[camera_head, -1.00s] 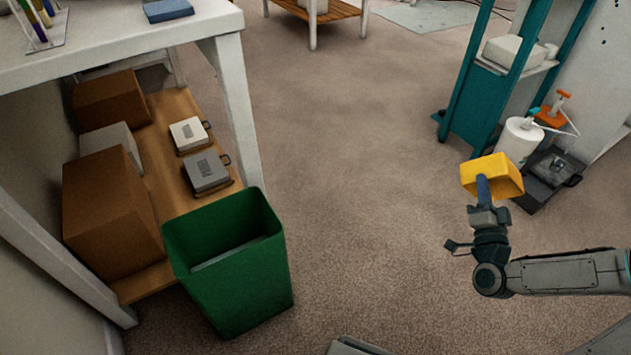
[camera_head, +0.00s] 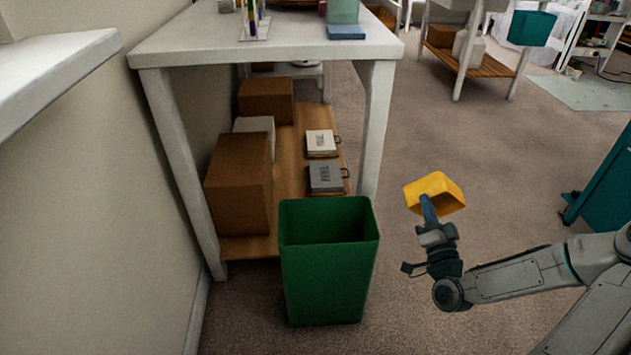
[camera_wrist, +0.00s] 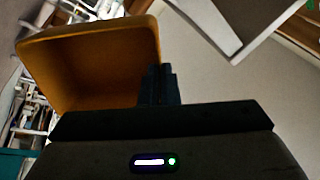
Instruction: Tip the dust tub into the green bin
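The yellow dust tub (camera_head: 431,188) is held up in the air by my gripper (camera_head: 428,208), to the right of the green bin and apart from it. In the wrist view the tub (camera_wrist: 90,60) shows its hollow inside, and the gripper fingers (camera_wrist: 158,85) meet at its wall. What the tub holds, if anything, cannot be made out. The green bin (camera_head: 326,270) stands upright on the floor in front of the white table, its open top facing up. The bottom of the bin's inside is hidden.
A white table (camera_head: 265,42) stands behind the bin, with cardboard boxes (camera_head: 238,190) and two small cases (camera_head: 325,178) on its wooden lower shelf. A teal cabinet (camera_head: 606,190) is at the right edge. Carpet (camera_head: 470,150) between them is clear.

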